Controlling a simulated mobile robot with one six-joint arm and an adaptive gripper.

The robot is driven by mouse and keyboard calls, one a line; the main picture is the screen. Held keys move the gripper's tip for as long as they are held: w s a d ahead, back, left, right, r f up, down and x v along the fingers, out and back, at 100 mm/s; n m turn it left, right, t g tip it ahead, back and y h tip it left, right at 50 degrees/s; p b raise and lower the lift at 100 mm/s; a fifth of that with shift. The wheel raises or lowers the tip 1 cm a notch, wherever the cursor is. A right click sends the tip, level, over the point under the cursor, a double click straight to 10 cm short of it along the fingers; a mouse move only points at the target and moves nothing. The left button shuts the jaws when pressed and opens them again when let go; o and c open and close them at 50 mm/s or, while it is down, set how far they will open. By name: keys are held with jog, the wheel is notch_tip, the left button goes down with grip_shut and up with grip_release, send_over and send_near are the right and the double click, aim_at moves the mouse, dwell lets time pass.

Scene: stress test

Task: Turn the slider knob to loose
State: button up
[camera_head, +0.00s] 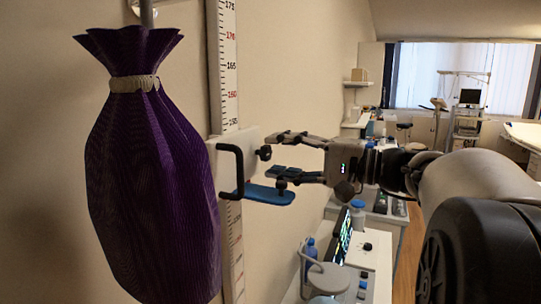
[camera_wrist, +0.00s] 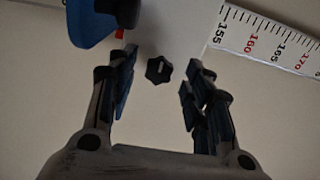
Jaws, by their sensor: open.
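The slider knob (camera_head: 265,153) is a small black lobed knob on the white slider plate (camera_head: 237,147) of a wall-mounted height scale. In the wrist view the knob (camera_wrist: 159,70) shows a pale line across its face and lies between my two fingers. My gripper (camera_head: 272,155) is open, its fingers pointing left at the plate, one above and one below the knob's level. Gaps show between the knob and both fingers in the wrist view. Whether the tips reach the knob's depth I cannot tell. A blue paddle (camera_head: 265,194) sits just below the lower finger.
A black bar handle (camera_head: 238,171) stands out from the slider, left of the knob. The ruler (camera_head: 228,80) runs vertically along the wall. A large purple bag (camera_head: 150,180) hangs at the left. A counter with a bottle (camera_head: 310,252) and devices lies below my arm.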

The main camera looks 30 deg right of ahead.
jog(key=v, duration=1)
jog(key=shift+s+d, duration=0.2)
jog(key=shift+s, duration=0.05)
